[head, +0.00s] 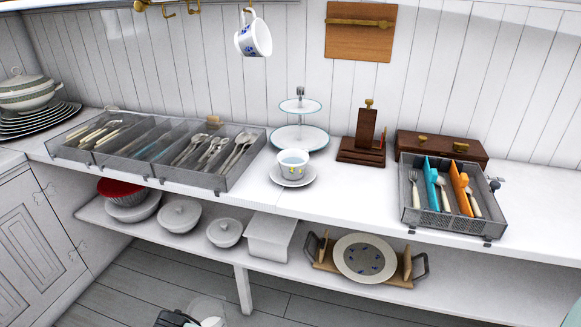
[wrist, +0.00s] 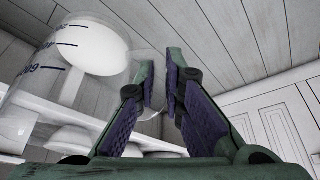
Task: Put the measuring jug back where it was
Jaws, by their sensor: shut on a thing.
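The measuring jug (head: 207,311) is clear and shows at the bottom edge of the head view, cut off by the frame. In the wrist view the jug (wrist: 75,75) fills the left side, with dark volume marks on its clear wall. My gripper (wrist: 159,78) is shut on the jug, with its green and purple fingers at the jug's side facing it. The exact grip point is hard to see through the clear material. In the head view only a dark part of my gripper (head: 174,319) shows, left of the jug. The jug is off the counter, in front of the shelving.
The white counter (head: 345,192) holds a cutlery tray (head: 225,181), a cup on a saucer (head: 292,177), a tiered stand (head: 299,138) and a smaller cutlery tray (head: 407,205). The lower shelf (head: 160,228) holds bowls, a white box (head: 269,238) and a plate rack (head: 363,258). Bare counter lies around the saucer.

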